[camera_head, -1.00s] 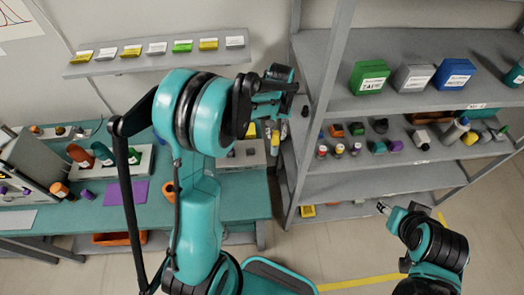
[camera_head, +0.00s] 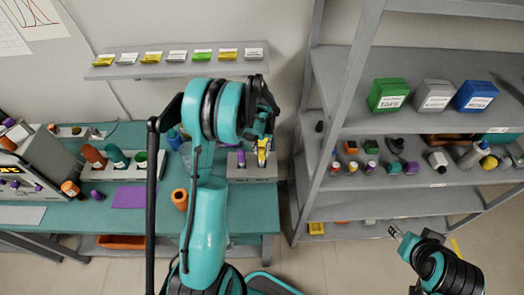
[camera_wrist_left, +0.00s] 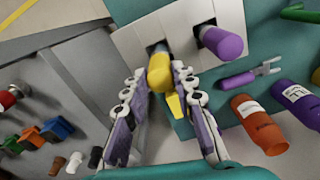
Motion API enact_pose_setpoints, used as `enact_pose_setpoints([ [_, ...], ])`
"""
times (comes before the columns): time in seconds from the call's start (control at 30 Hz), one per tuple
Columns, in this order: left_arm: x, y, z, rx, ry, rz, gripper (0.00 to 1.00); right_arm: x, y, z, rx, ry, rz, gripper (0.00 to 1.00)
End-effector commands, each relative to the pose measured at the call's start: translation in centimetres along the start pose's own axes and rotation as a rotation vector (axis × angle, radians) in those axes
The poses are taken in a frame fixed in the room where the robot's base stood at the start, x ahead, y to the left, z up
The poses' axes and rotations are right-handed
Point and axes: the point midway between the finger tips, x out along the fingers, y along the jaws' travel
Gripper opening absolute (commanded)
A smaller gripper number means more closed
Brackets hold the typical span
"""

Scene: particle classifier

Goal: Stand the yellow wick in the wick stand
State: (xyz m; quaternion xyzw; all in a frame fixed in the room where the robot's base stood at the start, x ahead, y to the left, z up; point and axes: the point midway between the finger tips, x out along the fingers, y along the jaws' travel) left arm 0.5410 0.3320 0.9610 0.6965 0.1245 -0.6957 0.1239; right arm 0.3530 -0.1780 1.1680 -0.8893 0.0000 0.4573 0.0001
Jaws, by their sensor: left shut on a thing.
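The yellow wick (camera_wrist_left: 160,78) is between the fingertips of my left gripper (camera_wrist_left: 153,80), which is shut on it. It also shows as yellow in the head view (camera_head: 262,157), partly hidden by the gripper (camera_head: 263,143). The wick stand (camera_wrist_left: 181,22) is a pale grey block with dark square holes; in the head view it stands at the bench's right end (camera_head: 237,174). The wick's far end is at one hole; I cannot tell whether it is inside. A purple wick (camera_wrist_left: 222,43) stands in the adjacent hole. My right gripper (camera_head: 393,232) is far to the right, away from the stand.
Grey shelving (camera_head: 345,198) with small coloured items stands right of the bench. A purple mat (camera_head: 129,197) lies on the teal bench.

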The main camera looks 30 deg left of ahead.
Motion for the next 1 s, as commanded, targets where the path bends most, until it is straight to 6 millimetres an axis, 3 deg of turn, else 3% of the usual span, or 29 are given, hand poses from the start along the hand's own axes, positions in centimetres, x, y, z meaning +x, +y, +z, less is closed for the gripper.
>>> enact_pose_setpoints([
  [0.1, 1.1, 0.0, 0.0, 0.000, 0.000, 0.000, 0.00, 0.2, 0.0, 0.1, 0.000, 0.000, 0.000, 0.46],
  [0.47, 1.6, 0.0, 0.0, 0.000, 0.000, 0.000, 0.00, 0.6, 0.0, 0.4, 0.000, 0.000, 0.000, 0.46],
  [0.5, 1.4, 0.0, 0.0, 0.000, 0.000, 0.000, 0.36, 0.5, 0.0, 0.3, 0.000, 0.000, 0.000, 0.46],
  [0.53, 1.4, 0.0, 0.0, 0.000, 0.000, 0.000, 0.44, 0.5, 0.0, 0.3, 0.000, 0.000, 0.000, 0.46],
  [0.87, 1.2, 0.0, 0.0, 0.000, 0.000, 0.000, 0.47, 0.3, 0.0, 0.2, 0.000, 0.000, 0.000, 0.46],
  [1.0, 0.1, 0.0, 0.0, 0.000, 0.000, 0.000, 0.47, -0.1, 0.0, -0.1, 0.000, 0.000, 0.000, 0.46],
])
